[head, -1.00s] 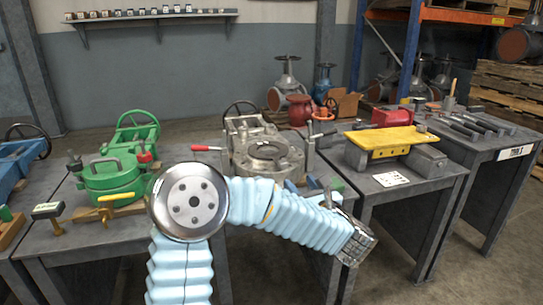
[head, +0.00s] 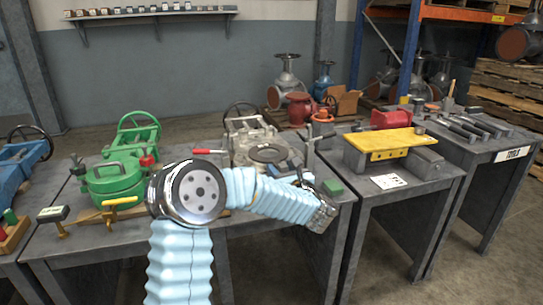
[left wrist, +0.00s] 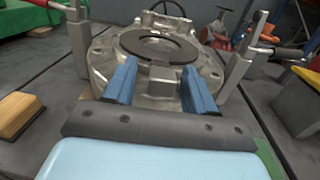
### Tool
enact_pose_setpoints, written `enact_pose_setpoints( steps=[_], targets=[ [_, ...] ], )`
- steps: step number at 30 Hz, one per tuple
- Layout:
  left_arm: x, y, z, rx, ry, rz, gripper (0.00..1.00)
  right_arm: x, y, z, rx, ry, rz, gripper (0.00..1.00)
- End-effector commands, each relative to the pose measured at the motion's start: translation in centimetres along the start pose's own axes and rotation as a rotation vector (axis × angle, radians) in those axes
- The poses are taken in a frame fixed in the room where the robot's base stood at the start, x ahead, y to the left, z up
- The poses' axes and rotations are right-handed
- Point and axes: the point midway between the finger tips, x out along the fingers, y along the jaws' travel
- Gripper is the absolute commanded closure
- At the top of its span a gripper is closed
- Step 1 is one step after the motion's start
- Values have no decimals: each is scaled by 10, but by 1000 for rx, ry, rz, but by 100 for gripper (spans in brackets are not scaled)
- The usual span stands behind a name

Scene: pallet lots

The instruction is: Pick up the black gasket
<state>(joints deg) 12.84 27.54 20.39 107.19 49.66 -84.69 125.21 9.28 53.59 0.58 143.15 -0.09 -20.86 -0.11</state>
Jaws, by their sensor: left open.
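The black gasket (head: 270,153) is a flat dark ring lying on top of the round grey metal valve body (head: 240,160). In the left wrist view the gasket (left wrist: 183,49) lies flat on the valve's flange (left wrist: 212,75), beyond my fingertips. My left gripper (head: 289,168) is at the front right of the valve in the head view. In the left wrist view its blue fingers (left wrist: 160,75) are spread apart and empty, pointing toward the valve, with the gasket ahead between them. My right gripper is not in view.
A green valve (head: 115,180) stands left on the same bench. Upright metal posts flank the grey valve, one with a red-tipped lever (head: 208,151). A small green block (head: 333,187) lies right of my gripper. A yellow plate (head: 392,142) sits on the right bench.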

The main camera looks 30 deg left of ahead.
Motion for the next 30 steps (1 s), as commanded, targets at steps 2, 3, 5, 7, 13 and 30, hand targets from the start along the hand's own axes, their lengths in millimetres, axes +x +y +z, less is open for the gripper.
enact_pose_setpoints(
  steps=[2, 3, 5, 7, 13, 30],
  targets=[
    [0, 0, 0, 0, 0, 0, 54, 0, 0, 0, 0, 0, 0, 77],
    [0, 0, 0, 0, 0, 0, 60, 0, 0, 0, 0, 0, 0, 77],
    [0, 0, 0, 0, 0, 0, 69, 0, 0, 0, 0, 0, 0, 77],
    [0, 0, 0, 0, 0, 0, 80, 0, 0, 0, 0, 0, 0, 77],
    [-1, 0, 0, 0, -1, 0, 100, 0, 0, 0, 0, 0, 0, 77],
    [-6, 17, 52, -5, -6, 2, 100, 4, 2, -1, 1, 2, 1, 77]
  ],
)
